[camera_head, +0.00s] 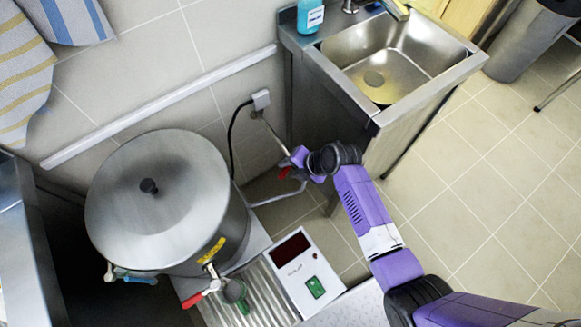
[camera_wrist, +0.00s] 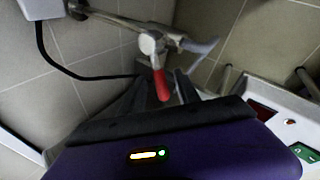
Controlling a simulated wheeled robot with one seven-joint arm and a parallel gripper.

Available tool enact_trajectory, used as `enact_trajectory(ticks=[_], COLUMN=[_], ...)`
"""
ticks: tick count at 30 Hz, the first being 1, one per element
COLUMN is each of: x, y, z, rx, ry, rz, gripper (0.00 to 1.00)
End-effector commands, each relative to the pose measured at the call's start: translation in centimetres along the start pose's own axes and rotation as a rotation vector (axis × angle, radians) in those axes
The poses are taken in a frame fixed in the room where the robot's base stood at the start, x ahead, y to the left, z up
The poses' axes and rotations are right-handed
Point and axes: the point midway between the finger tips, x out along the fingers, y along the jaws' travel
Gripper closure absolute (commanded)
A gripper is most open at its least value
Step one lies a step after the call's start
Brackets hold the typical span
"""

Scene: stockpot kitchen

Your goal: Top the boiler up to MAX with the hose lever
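The boiler (camera_head: 155,215) is a large steel pot with its lid on and a black knob. A yellow label (camera_head: 211,250) is on its side; I cannot read a MAX mark or the water level. The red hose lever (camera_head: 283,173) sits on a metal valve and pipe beside the boiler. In the wrist view the red lever (camera_wrist: 161,84) hangs from the valve (camera_wrist: 152,44), its lower end between my fingertips. My gripper (camera_wrist: 160,88) looks open, with dark fingers apart on either side. In the head view my gripper (camera_head: 297,160) is at the lever; contact is unclear.
A red-handled tap (camera_head: 195,298) is at the boiler's front, above a ribbed tray (camera_head: 230,295). A control box (camera_head: 305,272) with a dark display and green switch stands right of it. A steel sink (camera_head: 395,55) stands behind.

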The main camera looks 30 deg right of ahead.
Motion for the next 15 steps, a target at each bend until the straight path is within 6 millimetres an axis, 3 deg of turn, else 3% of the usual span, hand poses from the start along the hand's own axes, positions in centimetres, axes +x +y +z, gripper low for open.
enact_trajectory(ticks=[8, 15], x=[-0.1, -2.9], y=[0.0, 0.1], z=[-0.1, 0.0], rx=[0.0, 0.001], ry=[0.001, -0.001], rz=[0.0, 0.002], gripper=[0.62, 0.62])
